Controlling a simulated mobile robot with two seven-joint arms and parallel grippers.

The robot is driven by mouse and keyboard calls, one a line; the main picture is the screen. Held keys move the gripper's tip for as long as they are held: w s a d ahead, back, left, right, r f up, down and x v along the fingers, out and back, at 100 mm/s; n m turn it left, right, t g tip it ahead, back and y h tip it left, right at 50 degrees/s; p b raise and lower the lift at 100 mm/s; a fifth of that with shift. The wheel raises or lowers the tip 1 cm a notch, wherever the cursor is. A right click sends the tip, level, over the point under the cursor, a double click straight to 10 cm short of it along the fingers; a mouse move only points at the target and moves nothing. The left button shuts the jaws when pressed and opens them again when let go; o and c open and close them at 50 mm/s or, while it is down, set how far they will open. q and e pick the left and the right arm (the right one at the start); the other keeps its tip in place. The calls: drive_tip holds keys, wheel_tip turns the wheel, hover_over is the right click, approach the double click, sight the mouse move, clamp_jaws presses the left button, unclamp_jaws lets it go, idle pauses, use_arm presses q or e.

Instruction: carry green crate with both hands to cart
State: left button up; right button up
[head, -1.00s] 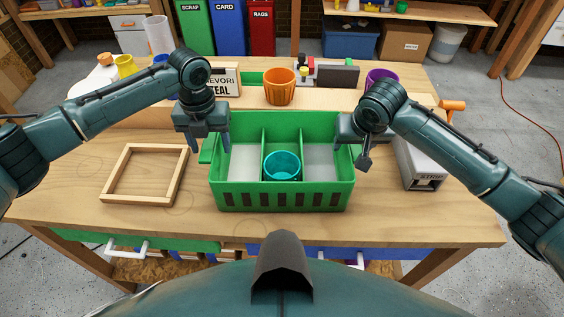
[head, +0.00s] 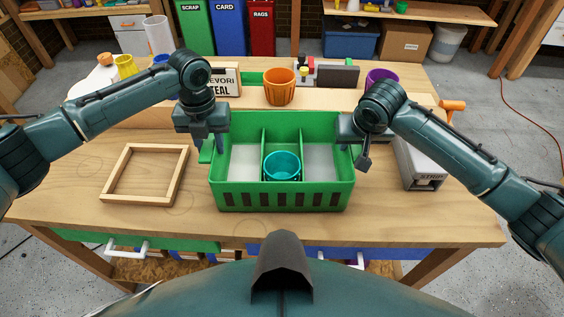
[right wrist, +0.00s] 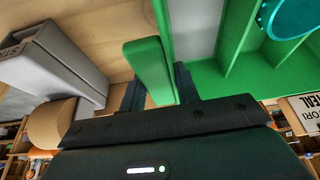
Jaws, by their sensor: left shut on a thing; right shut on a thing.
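The green crate (head: 282,200) stands on the wooden workbench, upright, with several compartments. A teal cup (head: 282,166) is in its middle compartment; the side compartments show pale floors. My left gripper (head: 212,148) is shut on the crate's left side handle. My right gripper (head: 358,150) is at the crate's right side; in the right wrist view its fingers (right wrist: 160,88) are on both sides of the green handle (right wrist: 149,68), shut on it. The crate appears to rest on the bench. No cart is recognisable in these views.
A wooden frame (head: 146,175) lies left of the crate. A grey box marked STRIP (head: 420,165) stands close on the right. An orange pot (head: 280,87), a sign (head: 226,80) and a purple cup (head: 381,78) are behind. The bench front is clear.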

use_arm(q)
drive_tip(key=shift+r, duration=0.1)
clamp_jaws()
use_arm(e)
drive_tip(key=shift+r, duration=0.1)
clamp_jaws()
